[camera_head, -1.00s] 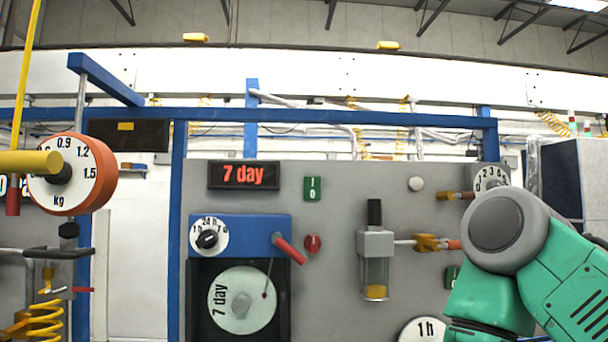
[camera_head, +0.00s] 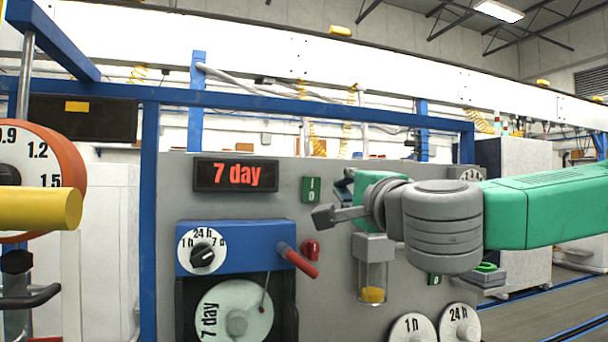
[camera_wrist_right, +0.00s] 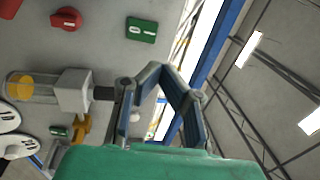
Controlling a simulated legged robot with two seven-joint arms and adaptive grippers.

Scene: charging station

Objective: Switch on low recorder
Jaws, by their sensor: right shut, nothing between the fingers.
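The recorder has a blue housing (camera_head: 225,245) with a black selector knob (camera_head: 203,254), a red lever (camera_head: 297,260) and a white round chart marked 7 day (camera_head: 232,315). A green switch marked I and O (camera_head: 312,190) is on the grey panel above right of it; it also shows in the wrist view (camera_wrist_right: 142,30). A second green switch (camera_head: 434,280) is lower right, partly covered by my right arm. My right gripper (camera_head: 345,185) is shut and empty, in front of the panel right of the upper switch. In the wrist view its fingers (camera_wrist_right: 165,78) meet. My left gripper is out of view.
A lit 7 day display (camera_head: 236,174) sits above the recorder. A red knob (camera_head: 310,250) and a glass cup (camera_head: 372,280) are on the panel. White dials 1h (camera_head: 411,328) and 24h (camera_head: 459,324) are below.

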